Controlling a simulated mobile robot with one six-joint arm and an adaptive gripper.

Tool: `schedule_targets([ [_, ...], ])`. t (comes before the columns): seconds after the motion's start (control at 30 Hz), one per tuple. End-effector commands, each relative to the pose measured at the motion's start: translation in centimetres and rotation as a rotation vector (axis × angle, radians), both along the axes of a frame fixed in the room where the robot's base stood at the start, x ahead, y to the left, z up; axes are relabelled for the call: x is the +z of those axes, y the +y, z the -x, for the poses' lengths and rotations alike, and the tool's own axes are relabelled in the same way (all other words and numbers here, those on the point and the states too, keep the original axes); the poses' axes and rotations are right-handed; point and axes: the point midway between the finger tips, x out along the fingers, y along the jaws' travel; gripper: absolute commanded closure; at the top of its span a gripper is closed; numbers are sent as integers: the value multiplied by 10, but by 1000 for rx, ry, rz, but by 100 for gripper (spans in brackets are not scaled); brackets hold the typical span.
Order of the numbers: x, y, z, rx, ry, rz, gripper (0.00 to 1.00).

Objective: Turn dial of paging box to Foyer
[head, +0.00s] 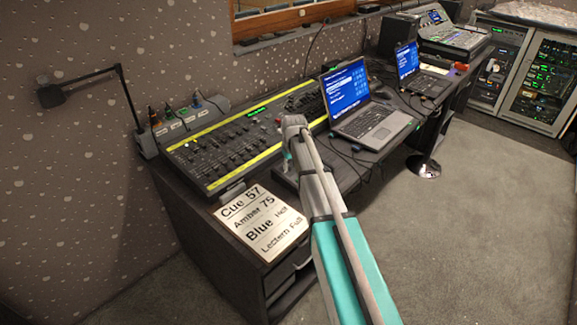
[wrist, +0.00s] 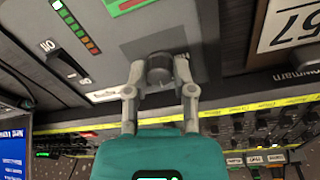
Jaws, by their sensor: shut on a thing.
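In the wrist view, a dark round dial (wrist: 159,67) stands out from a grey panel (wrist: 197,25), which I take to be the paging box. My gripper (wrist: 160,80) is shut on the dial, one finger on each side of it. Which name the dial points to cannot be read; no Foyer label is legible. In the head view my arm hides the dial and most of my gripper.
The grey panel also has an Off switch (wrist: 66,62) and a column of coloured lights (wrist: 76,26). In the head view, a fader desk (head: 222,148) edged in yellow, a cue card (head: 262,222) and a laptop (head: 370,122) surround my arm. Floor (head: 470,215) at right is clear.

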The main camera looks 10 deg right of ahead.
Motion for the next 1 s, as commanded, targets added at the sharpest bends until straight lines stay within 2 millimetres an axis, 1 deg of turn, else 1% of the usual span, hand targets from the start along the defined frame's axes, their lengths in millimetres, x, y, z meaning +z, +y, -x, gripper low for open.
schedule_targets([
  [0.2,0,0,-1,41,-5,3,100],
  [0.57,0,1,-2,44,-6,2,100],
  [0.6,0,1,-2,44,-7,2,59],
  [0.73,0,1,-1,43,-6,2,35],
  [0.77,0,1,-1,43,-5,2,32],
  [1.0,0,1,-1,43,-4,3,32],
])
